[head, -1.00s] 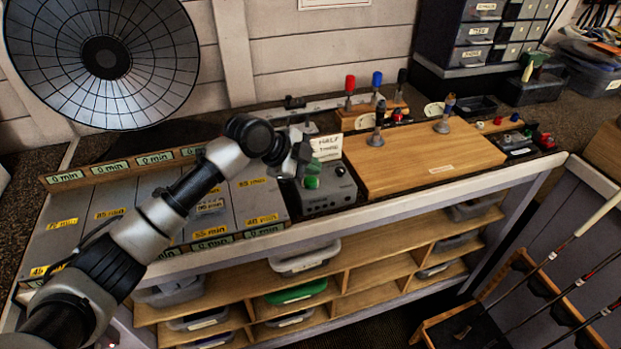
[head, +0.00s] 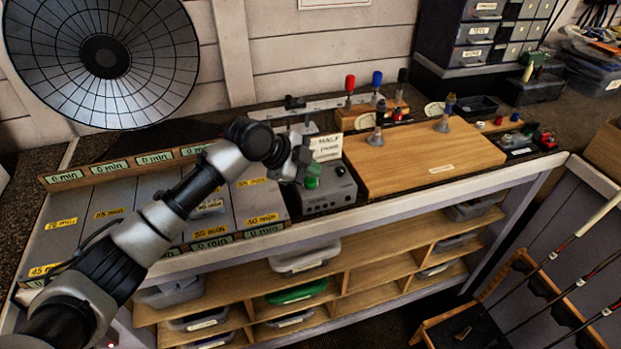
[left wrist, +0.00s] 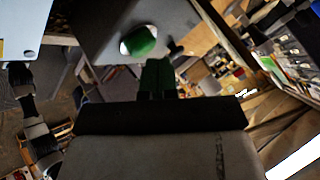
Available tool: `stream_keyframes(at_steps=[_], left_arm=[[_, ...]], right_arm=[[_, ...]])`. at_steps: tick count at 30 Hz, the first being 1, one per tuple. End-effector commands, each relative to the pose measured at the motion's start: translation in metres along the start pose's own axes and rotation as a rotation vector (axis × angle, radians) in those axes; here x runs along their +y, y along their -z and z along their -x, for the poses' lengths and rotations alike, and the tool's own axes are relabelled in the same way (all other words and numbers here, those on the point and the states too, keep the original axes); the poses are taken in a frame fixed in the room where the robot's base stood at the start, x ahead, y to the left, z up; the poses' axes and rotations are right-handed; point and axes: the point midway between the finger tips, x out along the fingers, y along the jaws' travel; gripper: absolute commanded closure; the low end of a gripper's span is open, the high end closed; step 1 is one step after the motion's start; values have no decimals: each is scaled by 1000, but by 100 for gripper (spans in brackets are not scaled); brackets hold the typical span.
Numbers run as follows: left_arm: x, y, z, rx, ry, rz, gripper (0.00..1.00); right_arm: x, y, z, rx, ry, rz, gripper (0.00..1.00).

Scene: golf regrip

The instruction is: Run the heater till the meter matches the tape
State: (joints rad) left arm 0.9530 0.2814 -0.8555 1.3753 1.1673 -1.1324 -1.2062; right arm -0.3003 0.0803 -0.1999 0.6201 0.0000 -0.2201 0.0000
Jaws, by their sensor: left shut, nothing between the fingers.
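The large round grey dish (head: 105,57), which looks like the heater, stands against the wall at the back left. A grey control box (head: 330,192) with a green button (head: 311,183) sits on the bench; the button also shows in the left wrist view (left wrist: 138,41). My left gripper (head: 313,170) is shut and empty just above the button; I cannot tell if they touch. Grey panels carry yellow tape labels (head: 262,219) with different minutes. Small green meters (head: 155,158) along the panel edges read 0 min. My right gripper is not in view.
A small card sign (head: 326,147) stands behind the box. A wooden board (head: 420,160) with upright clamps lies to its right. Shelves with bins (head: 305,257) are below the bench. Golf clubs (head: 560,250) lean in a rack at the right.

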Motion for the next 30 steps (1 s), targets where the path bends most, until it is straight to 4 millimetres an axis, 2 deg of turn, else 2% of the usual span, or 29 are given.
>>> stream_keyframes(at_steps=[30], left_arm=[[6,-5,-8,0,-1,1,100]], right_arm=[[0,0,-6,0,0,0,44]])
